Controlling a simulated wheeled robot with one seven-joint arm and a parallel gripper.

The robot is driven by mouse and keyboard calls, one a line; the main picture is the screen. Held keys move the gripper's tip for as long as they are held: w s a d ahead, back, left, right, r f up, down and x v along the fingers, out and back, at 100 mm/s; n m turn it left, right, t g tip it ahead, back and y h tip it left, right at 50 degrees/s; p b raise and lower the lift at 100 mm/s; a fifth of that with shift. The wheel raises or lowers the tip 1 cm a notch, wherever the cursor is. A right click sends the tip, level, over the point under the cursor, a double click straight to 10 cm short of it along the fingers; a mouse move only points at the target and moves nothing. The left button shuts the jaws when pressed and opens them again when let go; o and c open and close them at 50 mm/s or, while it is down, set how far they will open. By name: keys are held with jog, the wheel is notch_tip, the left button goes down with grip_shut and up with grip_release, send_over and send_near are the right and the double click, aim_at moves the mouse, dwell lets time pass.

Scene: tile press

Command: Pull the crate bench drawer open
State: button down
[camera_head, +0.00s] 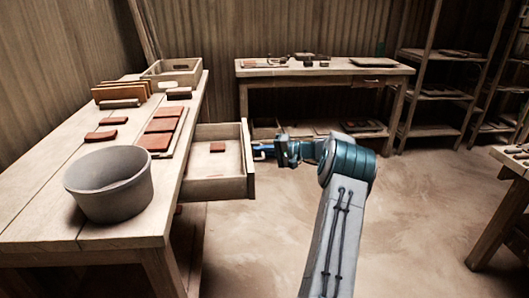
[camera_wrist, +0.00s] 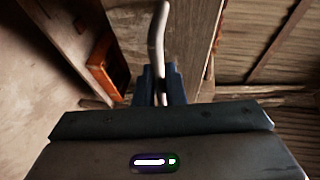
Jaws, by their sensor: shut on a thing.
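The crate bench drawer (camera_head: 213,188) is pulled well out from the side of the wooden bench (camera_head: 60,198) at left. A small red-brown tile (camera_head: 217,147) lies inside it. My gripper (camera_head: 262,151) is at the outer face of the drawer front. In the wrist view my gripper (camera_wrist: 162,80) is shut on a pale curved handle (camera_wrist: 157,40), with the wooden drawer front (camera_wrist: 190,35) behind it. The head view does not show the handle clearly, as the fingers cover it.
On the bench stand a grey bucket (camera_head: 109,184), several red tiles, and a wooden crate (camera_head: 172,73). A second table (camera_head: 300,70) stands at the back wall, with shelves (camera_head: 440,75) to its right. Another table (camera_head: 512,160) is at far right. The floor (camera_head: 430,200) between is clear.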

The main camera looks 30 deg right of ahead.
jog(key=c, duration=1.5)
grip_release()
jog(key=p+v, duration=0.2)
jog(key=v, duration=1.2)
jog(key=shift+f, duration=0.1)
jog(key=shift+s, duration=0.1)
